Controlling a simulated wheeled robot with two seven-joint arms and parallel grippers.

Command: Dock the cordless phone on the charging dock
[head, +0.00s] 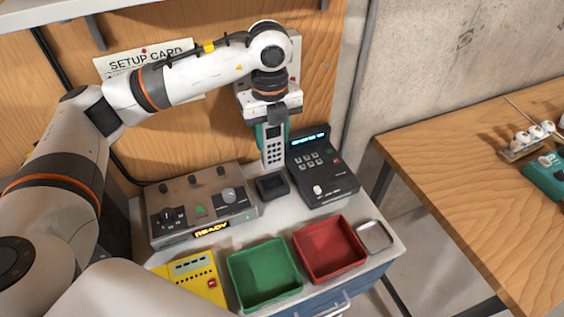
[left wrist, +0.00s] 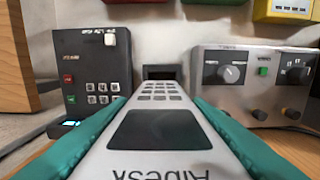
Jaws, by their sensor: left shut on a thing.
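The cordless phone (head: 273,154) is light grey with a dark keypad. It hangs roughly upright, keypad facing the head camera. My left gripper (head: 271,131) is shut on it, with teal fingers on both sides. In the left wrist view the phone (left wrist: 158,130) runs away from the camera between the teal fingers, its screen and keys up. The charging dock (head: 272,188) is a small black box on the bench, just below the phone's lower end. In the left wrist view the dock (left wrist: 161,72) shows beyond the phone's far end, partly hidden. My right gripper is not in view.
A grey control box (head: 200,208) stands left of the dock and a black keypad unit (head: 321,172) right of it, both close. A green tray (head: 264,273), a red tray (head: 329,250) and a yellow device (head: 190,282) sit in front. A wooden table (head: 470,170) stands at right.

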